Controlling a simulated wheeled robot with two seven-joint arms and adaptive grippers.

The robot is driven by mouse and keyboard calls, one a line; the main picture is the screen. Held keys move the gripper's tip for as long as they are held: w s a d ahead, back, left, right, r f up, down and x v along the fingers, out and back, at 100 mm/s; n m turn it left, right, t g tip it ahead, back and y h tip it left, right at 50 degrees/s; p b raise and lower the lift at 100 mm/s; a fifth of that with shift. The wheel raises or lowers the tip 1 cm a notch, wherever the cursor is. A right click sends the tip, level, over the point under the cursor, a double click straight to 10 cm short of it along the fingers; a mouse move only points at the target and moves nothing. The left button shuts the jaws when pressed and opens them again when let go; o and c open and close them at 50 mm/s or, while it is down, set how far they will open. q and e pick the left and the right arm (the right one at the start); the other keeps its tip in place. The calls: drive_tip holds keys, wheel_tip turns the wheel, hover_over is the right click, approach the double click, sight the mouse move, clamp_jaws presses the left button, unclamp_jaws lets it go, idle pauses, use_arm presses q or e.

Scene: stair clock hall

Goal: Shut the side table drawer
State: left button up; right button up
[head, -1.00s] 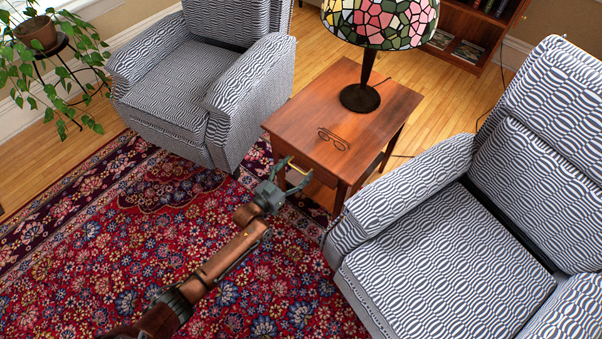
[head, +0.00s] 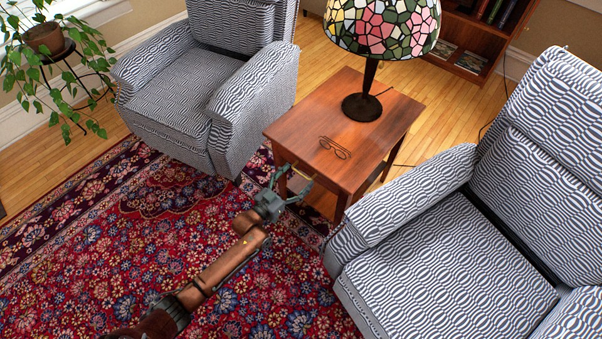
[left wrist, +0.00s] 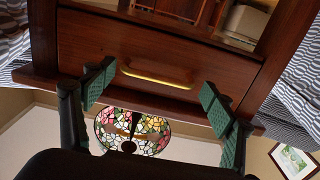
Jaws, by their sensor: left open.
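The wooden side table (head: 385,120) stands between two armchairs, its drawer side facing my left gripper. In the left wrist view, which is upside down, the drawer front (left wrist: 150,45) sits within the table frame and looks flush or nearly so; any small gap is hard to tell. Its brass handle (left wrist: 157,75) runs across the middle. My left gripper (head: 287,190) is open just in front of the drawer. Its fingers (left wrist: 158,95) stand either side of the handle in the wrist view, with nothing between them; contact cannot be told. My right gripper is out of view.
A stained-glass lamp (head: 383,28) and eyeglasses (head: 335,148) are on the tabletop. Patterned armchairs stand left (head: 180,90) and right (head: 450,250), close to the table. The red rug (head: 110,240) is open floor. A potted plant (head: 45,40) is far left.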

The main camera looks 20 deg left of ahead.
use_arm(q)
drive_tip(key=v, duration=0.9)
drive_tip(key=shift+s+a, duration=0.2)
